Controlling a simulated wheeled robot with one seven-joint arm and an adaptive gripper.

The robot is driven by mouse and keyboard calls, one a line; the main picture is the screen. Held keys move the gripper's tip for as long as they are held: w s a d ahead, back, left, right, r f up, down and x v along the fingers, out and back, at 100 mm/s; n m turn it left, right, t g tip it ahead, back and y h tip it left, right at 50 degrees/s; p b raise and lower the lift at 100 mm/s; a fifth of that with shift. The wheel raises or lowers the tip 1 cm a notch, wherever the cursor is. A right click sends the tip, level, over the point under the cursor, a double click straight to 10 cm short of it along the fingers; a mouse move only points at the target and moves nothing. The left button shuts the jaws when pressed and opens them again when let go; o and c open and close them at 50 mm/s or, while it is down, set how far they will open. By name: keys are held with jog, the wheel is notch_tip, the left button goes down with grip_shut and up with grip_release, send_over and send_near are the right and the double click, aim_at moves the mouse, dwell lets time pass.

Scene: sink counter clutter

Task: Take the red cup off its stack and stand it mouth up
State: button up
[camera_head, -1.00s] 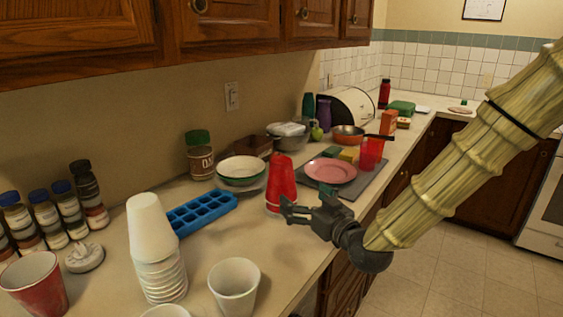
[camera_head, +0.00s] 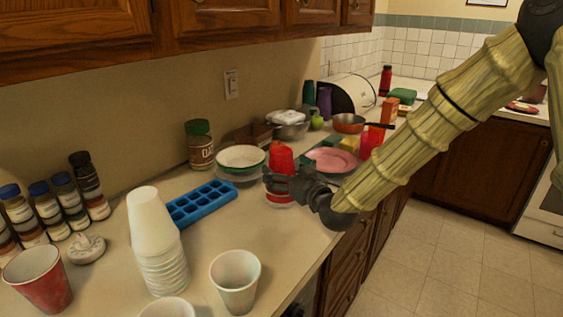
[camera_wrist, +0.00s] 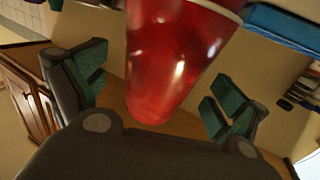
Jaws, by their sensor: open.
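A stack of red cups (camera_head: 281,158) stands mouth down on the counter, narrow end up, partly hidden behind my gripper. My gripper (camera_head: 272,181) is at the stack with its fingers spread. In the wrist view, a red cup (camera_wrist: 180,55) with a pale rim fills the space between the two open fingers of my gripper (camera_wrist: 158,92). There are visible gaps on both sides of the cup's narrow end.
A blue ice tray (camera_head: 200,203), a stack of white cups (camera_head: 158,245) and a bowl stack (camera_head: 241,158) stand left of the red stack. A pink plate (camera_head: 330,159) lies behind right. Bare counter (camera_head: 295,235) shows in front, near the edge.

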jog(key=shift+x, duration=0.95)
jog(key=c, duration=0.8)
notch_tip(320, 180, up, 27)
jog(key=p, duration=0.3)
jog(key=shift+f, duration=0.25)
dwell(0.5)
